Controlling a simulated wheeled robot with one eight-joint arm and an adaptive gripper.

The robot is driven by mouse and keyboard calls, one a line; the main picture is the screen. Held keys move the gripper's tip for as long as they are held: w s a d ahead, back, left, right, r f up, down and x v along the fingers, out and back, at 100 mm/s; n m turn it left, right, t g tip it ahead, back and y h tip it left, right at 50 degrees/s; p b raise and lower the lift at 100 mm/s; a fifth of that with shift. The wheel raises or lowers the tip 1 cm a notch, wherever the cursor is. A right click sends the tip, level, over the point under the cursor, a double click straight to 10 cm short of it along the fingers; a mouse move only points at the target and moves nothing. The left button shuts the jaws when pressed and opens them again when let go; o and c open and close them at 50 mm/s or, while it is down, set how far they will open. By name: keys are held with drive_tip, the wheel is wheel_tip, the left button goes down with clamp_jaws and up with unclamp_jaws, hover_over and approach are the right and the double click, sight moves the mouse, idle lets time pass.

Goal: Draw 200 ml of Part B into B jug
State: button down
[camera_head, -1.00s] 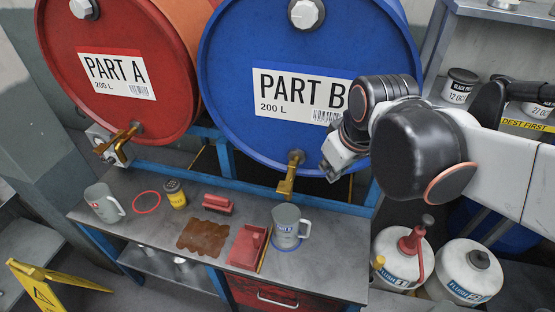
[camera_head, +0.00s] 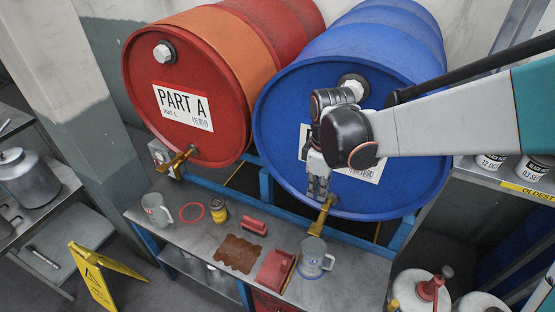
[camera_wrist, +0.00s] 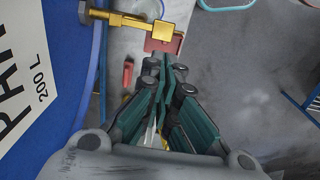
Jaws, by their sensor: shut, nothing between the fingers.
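The blue Part B drum (camera_head: 285,130) lies on its side on a blue rack, its label partly hidden by my arm. Its brass tap (camera_head: 323,215) sticks out low on the front face; it also shows at the top of the wrist view (camera_wrist: 140,22). The grey B jug (camera_head: 314,262) stands upright on the bench below the tap's spout; I cannot tell whether any liquid is in it. My gripper (camera_head: 319,192) is shut and empty, pointing down just above and left of the tap. In the wrist view its closed fingers (camera_wrist: 165,75) are apart from the tap.
The red Part A drum (camera_head: 180,125) with its own tap is at left. The bench (camera_head: 180,240) carries another grey jug (camera_head: 157,209), a red ring (camera_head: 191,212), a yellow tin (camera_head: 218,210), a brown stain and red items (camera_head: 275,270). A yellow floor sign (camera_head: 95,275) stands at left.

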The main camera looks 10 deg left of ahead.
drive_tip(key=shift+s+a, duration=0.2)
drive_tip(key=shift+s, duration=0.05)
drive_tip(key=b, duration=0.9)
approach(311, 228)
wheel_tip(311, 228, down, 7)
drive_tip(key=shift+a+r, duration=0.1)
drive_tip(key=shift+a, duration=0.05)
